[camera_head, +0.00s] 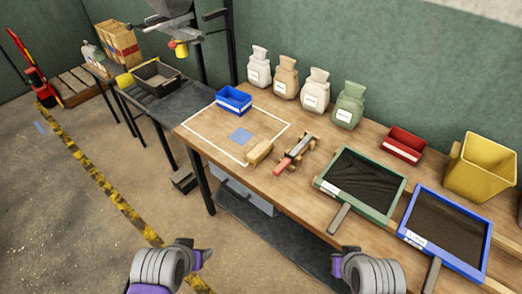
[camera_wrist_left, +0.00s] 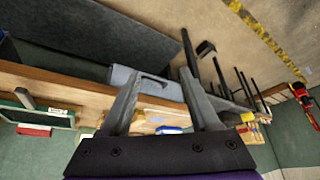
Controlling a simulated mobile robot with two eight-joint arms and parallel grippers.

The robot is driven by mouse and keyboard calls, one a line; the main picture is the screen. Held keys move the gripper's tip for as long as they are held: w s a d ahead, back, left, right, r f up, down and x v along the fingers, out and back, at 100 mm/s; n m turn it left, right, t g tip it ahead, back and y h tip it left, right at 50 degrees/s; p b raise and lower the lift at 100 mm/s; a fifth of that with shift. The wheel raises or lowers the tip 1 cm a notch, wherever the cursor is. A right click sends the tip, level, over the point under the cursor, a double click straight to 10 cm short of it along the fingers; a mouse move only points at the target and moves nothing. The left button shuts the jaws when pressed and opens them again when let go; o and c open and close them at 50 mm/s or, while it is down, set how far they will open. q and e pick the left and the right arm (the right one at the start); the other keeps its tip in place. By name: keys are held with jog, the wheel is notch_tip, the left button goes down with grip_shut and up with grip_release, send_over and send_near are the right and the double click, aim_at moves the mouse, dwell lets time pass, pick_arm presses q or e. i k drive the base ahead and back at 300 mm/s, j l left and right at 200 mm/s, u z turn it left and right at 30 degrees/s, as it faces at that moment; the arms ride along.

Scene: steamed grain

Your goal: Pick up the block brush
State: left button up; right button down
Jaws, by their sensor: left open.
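A small tan wooden block (camera_head: 258,152), which looks like the block brush, lies on the wooden bench (camera_head: 225,152) by the right corner of a white outlined square. I cannot make out its bristles. My left gripper (camera_wrist_left: 160,88) is open and empty in the left wrist view, with both fingers apart in front of the bench edge. In the head view my left arm's end (camera_head: 165,268) is low at the front, well short of the bench. My right arm's end (camera_head: 372,272) is at the lower right, near the bench front; its fingers are not clear.
A red-handled tool (camera_head: 295,156) lies just right of the block. A blue bin (camera_head: 234,99) stands behind it. Several sacks (camera_head: 285,77) line the wall. A green-framed sieve (camera_head: 360,183), a blue-framed sieve (camera_head: 447,229), a red bin (camera_head: 403,145) and a yellow bin (camera_head: 480,167) stand right.

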aim_at(253, 157)
jog(key=i+j+z, duration=0.55)
jog(key=j+z, duration=0.2)
jog(key=i+j+z, duration=0.2)
jog(key=j+z, duration=0.2)
